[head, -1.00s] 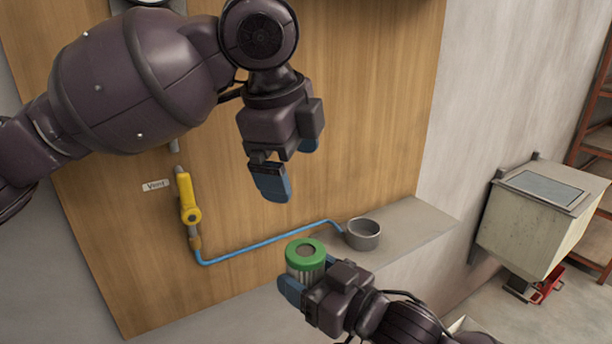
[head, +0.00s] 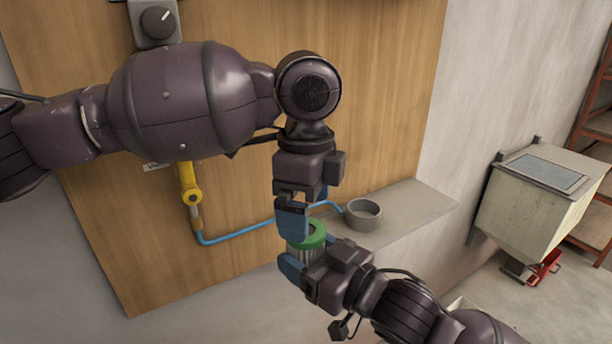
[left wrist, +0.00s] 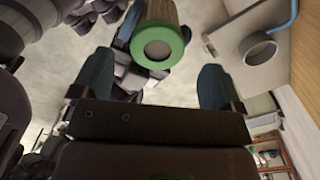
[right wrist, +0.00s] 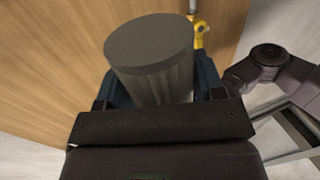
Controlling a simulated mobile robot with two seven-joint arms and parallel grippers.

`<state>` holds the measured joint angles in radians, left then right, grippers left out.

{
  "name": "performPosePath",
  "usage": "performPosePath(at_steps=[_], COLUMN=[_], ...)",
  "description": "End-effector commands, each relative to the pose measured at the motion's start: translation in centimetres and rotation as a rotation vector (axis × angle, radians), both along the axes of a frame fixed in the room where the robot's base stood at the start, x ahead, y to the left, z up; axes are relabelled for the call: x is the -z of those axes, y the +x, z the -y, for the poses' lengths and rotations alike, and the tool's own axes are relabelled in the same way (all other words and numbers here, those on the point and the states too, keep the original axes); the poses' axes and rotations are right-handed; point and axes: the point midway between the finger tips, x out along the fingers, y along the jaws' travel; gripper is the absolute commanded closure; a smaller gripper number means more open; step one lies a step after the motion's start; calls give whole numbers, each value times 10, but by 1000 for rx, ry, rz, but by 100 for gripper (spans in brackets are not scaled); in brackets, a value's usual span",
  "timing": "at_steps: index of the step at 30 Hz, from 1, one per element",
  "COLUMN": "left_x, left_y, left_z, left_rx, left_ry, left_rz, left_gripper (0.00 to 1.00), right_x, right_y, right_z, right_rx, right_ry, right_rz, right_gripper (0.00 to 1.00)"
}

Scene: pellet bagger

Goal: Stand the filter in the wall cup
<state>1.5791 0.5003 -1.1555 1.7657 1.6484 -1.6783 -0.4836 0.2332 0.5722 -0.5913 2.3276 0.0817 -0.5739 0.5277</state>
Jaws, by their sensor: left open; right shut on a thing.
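The filter is a pleated cylinder with a green ring (head: 318,238) on its upper end; its grey other end (right wrist: 150,50) shows in the right wrist view. My right gripper (head: 300,265) is shut on the filter's body and holds it upright, left of the wall cup. The wall cup (head: 363,216) is a grey, open, round cup on the ledge. My left gripper (head: 292,225) is open just above the filter and hides part of its green ring. In the left wrist view the green ring (left wrist: 157,46) lies ahead of and between the open fingers (left wrist: 155,85), apart from them.
A grey ledge (head: 420,207) runs along the wooden panel. A blue pipe (head: 240,232) leads from a yellow valve (head: 190,185) to the cup. A pale box with a glass lid (head: 530,205) hangs on the right wall.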

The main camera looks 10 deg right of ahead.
Motion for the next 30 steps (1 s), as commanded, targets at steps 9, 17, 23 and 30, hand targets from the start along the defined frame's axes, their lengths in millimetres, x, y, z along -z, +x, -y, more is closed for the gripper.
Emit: performPosePath(at_steps=[9,17,23,30], left_x=[39,46,46,46], left_y=[0,0,0,0], left_z=[0,0,0,0], left_rx=[1,0,0,0], left_ry=[0,0,0,0], left_rz=[0,1,1,1], left_gripper=[8,8,11,48], right_x=[0,0,0,0], right_y=[0,0,0,0], right_z=[0,0,0,0], right_rx=[0,0,0,-1], right_ry=[1,1,1,1], right_rz=[1,1,1,1], right_gripper=[63,63,63,63])
